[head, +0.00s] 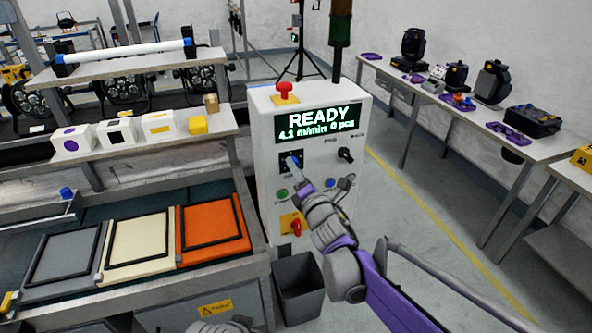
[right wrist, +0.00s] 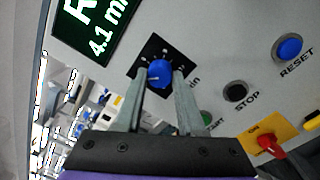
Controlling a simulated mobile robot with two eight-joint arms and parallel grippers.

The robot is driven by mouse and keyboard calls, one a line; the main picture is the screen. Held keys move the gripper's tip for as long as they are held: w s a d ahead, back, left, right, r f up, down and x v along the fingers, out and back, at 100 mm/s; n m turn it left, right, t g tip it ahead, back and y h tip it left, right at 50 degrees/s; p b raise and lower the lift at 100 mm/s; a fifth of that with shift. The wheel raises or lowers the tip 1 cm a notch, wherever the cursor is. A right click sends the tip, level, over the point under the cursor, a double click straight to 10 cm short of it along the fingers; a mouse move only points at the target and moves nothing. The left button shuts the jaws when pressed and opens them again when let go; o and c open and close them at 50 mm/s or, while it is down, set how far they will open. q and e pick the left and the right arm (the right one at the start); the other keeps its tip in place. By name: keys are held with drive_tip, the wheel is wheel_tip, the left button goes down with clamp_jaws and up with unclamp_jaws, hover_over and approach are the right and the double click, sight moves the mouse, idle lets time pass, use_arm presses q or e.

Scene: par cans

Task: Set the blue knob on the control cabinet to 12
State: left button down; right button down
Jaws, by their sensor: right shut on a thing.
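The control cabinet (head: 262,130) stands in the middle of the head view. Its green display (head: 318,121) reads READY, 4.1 m/min, 0 pcs. In the right wrist view the blue knob (right wrist: 160,71) sits on a black square dial plate (right wrist: 146,52). A small pale mark shows on the knob, but the scale numbers are too small to read. My right gripper (head: 292,161) is at the plate, and its fingers (right wrist: 160,84) are shut on the knob, one on each side.
Near the knob are a black rotary switch (head: 346,155), a blue RESET button (right wrist: 289,47), a black STOP button (right wrist: 235,91), a green button (head: 282,194) and a red switch on yellow (right wrist: 270,141). A red mushroom button (head: 284,88) tops the cabinet. A grey bin (head: 298,288) stands below.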

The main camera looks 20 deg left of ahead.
use_arm(q)
wheel_tip(320, 180, down, 23)
drive_tip(key=s+g+b, duration=0.1)
drive_tip(key=s+b, duration=0.1)
drive_tip(key=b, duration=1.8)
drive_tip(key=shift+s, duration=0.4)
use_arm(e)
drive_tip(key=shift+d+r+m+g+h, duration=0.1)
drive_tip(key=shift+m+h, duration=0.1)
drive_tip(key=shift+m, duration=5.75)
drive_tip(key=shift+a+r+m+g+h, duration=0.1)
drive_tip(key=shift+m+h, duration=0.1)
drive_tip(key=shift+m, duration=5.8)
drive_tip(key=shift+d+r+m+g+h, duration=0.1)
drive_tip(key=shift+m+h, duration=0.1)
drive_tip(key=shift+m, duration=5.75)
drive_tip(key=c, duration=0.5)
unclamp_jaws()
